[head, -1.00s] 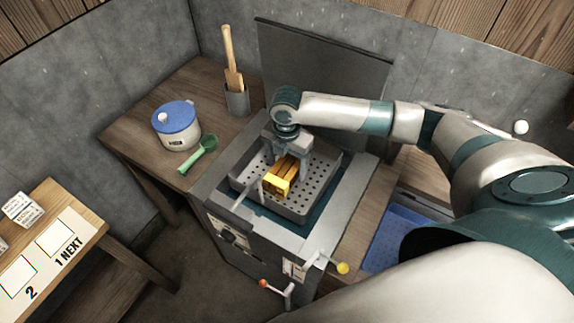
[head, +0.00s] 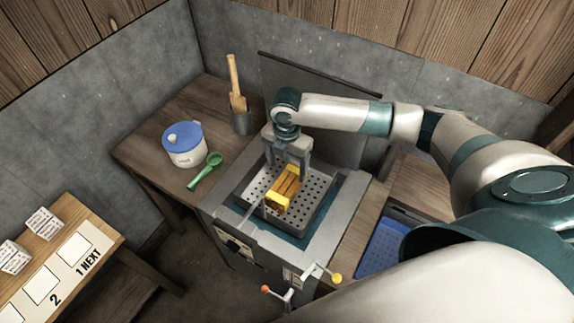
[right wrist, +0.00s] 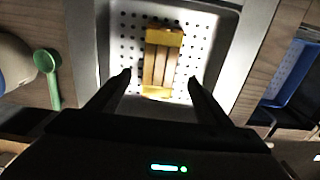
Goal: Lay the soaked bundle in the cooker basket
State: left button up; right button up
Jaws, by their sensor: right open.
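The bundle (head: 287,187), brown sticks with yellow ends, lies in the cooker basket (head: 318,208), a grey perforated tray set in the top of the cooker (head: 240,240). In the right wrist view the bundle (right wrist: 162,65) rests on the holed floor of the basket (right wrist: 206,50). My right gripper (head: 284,180) is over the basket, at the bundle. In the right wrist view its two fingers (right wrist: 158,76) stand wide apart, one on each side of the bundle, with gaps between. My left gripper is in neither view.
A white pot with a blue lid (head: 184,145), a green scoop (head: 206,171) and a grey holder with wooden tools (head: 241,120) stand on the wooden table left of the cooker. A blue tray (head: 382,248) is at the right. Levers (head: 318,272) stick out at the cooker's front.

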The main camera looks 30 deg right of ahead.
jog(key=shift+r, duration=1.15)
jog(key=shift+s+d, duration=0.1)
